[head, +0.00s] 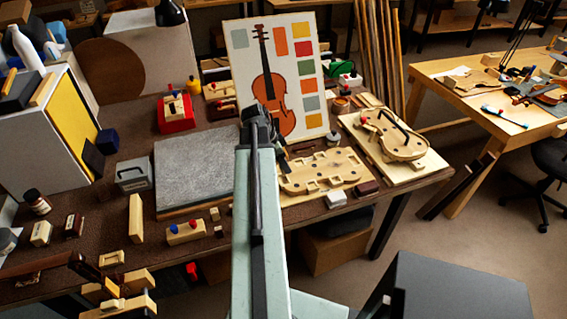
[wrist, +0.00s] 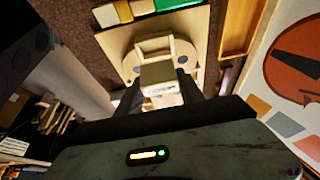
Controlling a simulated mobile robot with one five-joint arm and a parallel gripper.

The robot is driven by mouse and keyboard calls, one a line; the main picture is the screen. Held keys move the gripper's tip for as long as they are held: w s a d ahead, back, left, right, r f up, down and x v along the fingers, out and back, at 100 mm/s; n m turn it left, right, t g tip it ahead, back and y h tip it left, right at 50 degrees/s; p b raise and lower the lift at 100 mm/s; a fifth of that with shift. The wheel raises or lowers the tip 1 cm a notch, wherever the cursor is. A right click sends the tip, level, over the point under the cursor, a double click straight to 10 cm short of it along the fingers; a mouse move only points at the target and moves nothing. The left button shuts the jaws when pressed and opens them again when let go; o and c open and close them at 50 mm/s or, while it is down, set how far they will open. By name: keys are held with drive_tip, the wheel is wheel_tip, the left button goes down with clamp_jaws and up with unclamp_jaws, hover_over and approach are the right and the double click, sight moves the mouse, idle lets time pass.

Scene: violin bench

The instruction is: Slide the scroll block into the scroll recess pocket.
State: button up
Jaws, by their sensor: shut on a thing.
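My gripper (head: 258,118) reaches over the far part of the bench in the head view, in front of the violin poster. In the wrist view my gripper (wrist: 160,91) is shut on a pale wooden block (wrist: 160,76), apparently the scroll block, with one dark finger on each side. Just beyond the block is a raised pale wooden frame (wrist: 165,44) on a pale board (wrist: 118,43), apparently the scroll recess pocket. The block overlaps the frame's near side in the picture. I cannot tell whether it is inside or above it. The head view does not show the block clearly.
The violin poster (head: 240,48) stands close to my gripper; it also shows at right in the wrist view (wrist: 297,90). A grey slab (head: 195,165) and a board with several recesses (head: 325,177) lie nearer. A violin body (head: 400,146) lies to the right.

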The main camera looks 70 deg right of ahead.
sight(280, 167)
drive_tip(key=shift+f+b, duration=1.35)
drive_tip(key=shift+f, duration=0.45)
drive_tip(key=shift+f, duration=0.2)
drive_tip(key=shift+f+b, duration=0.35)
drive_tip(key=shift+b, duration=0.2)
drive_tip(key=shift+f+b, duration=0.5)
drive_tip(key=o, duration=1.4)
drive_tip(key=shift+r, duration=0.1)
drive_tip(key=p+v, duration=0.7)
drive_tip(key=v, duration=0.1)
drive_tip(key=shift+p, duration=0.35)
